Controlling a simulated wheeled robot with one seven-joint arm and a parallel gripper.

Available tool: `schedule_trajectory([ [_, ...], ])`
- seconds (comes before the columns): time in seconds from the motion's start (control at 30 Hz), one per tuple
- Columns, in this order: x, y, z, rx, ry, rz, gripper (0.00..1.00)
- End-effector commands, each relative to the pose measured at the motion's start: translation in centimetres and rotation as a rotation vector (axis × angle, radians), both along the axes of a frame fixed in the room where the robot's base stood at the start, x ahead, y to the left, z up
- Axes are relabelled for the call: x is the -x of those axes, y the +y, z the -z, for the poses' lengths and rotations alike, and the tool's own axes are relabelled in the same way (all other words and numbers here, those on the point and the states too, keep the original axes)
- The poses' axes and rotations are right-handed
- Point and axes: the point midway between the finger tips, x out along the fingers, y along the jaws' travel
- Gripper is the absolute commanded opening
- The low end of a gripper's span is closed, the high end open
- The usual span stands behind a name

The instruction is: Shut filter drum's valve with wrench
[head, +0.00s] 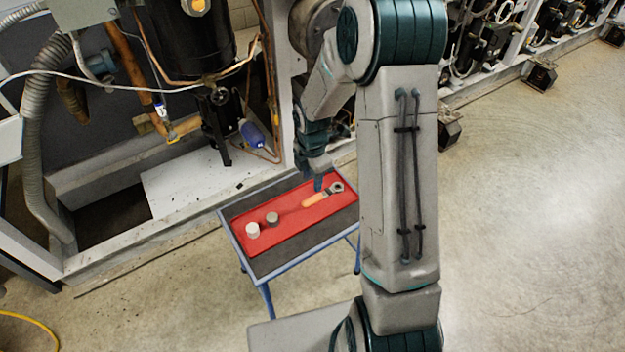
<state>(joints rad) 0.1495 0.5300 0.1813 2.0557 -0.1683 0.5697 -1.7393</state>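The wrench (334,189) lies on a red mat (290,229) on a small blue-framed table (286,258). Its orange handle points left and its metal head is to the right. My gripper (318,184) points down just above the wrench, near where handle and head meet. The fingers are small and partly overlapped by my arm, so I cannot tell whether they are open or touch the wrench. A black drum (185,45), perhaps the filter drum, stands in the rack at the upper left. A dark fitting (219,97) under it may be its valve; its setting is unclear.
A white cylinder (253,230) and a grey one (272,218) stand on the mat's left part. Copper pipes, a white cable and a grey corrugated hose (45,140) crowd the rack. A yellow hose (38,322) lies at lower left. The floor (530,220) at right is clear.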

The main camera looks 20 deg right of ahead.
Motion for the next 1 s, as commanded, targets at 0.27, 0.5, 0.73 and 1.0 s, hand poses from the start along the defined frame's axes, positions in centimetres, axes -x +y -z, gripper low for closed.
schedule_trajectory([
  [0.27,0.0,0.0,3.0,0.001,0.001,0.002,0.39],
  [0.5,0.1,0.0,6.6,0.001,0.002,0.003,0.39],
  [0.73,0.1,0.0,8.7,0.001,0.001,0.004,0.39],
  [1.0,0.0,0.0,8.6,0.001,0.000,0.004,0.31],
])
